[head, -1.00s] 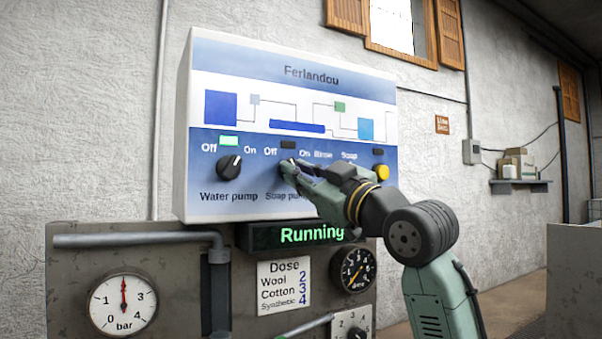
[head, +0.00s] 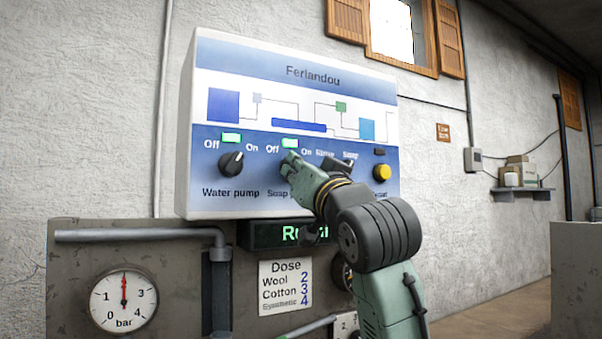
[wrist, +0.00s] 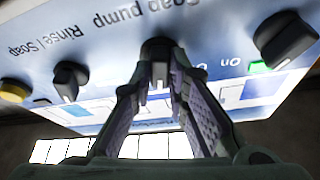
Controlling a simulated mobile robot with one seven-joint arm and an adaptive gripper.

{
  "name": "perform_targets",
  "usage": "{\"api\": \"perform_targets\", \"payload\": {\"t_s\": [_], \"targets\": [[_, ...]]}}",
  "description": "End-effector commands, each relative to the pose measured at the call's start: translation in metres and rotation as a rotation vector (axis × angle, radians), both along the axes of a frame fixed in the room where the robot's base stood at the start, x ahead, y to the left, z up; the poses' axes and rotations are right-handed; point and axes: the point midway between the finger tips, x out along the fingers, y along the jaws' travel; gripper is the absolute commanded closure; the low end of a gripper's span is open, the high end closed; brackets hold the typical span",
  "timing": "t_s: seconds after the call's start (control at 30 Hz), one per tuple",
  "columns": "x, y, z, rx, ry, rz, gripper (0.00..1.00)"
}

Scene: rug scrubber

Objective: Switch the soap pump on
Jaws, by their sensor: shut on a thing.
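The control panel (head: 290,60) is a white and blue box on the wall side. The black soap pump knob shows in the wrist view (wrist: 157,47), between the fingertips. My gripper (head: 292,160) is shut on this knob; its two fingers also show in the wrist view (wrist: 158,78). In the head view my fingers hide the knob, so I cannot read its pointer there. The lamp (head: 290,142) above the soap pump knob is lit green. Part of the "Soap pump" label is hidden behind my gripper.
The water pump knob (head: 231,164) is to the left, with its lamp (head: 231,138) lit green. The Rinse/Soap knob (wrist: 70,80) and a yellow button (head: 381,171) are on the other side. A display (head: 265,235) sits below, partly covered by my arm.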

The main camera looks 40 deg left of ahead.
Motion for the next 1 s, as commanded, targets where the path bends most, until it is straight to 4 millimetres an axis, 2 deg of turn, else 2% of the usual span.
{"api": "perform_targets", "payload": {"t_s": [0.4, 1.0], "targets": [[-0.0009, 0.0006, 0.0033, 0.09, 0.206, -0.001, 1.0], [-0.0006, 0.0004, 0.0034, 0.108, 0.248, -0.001, 1.0]]}}
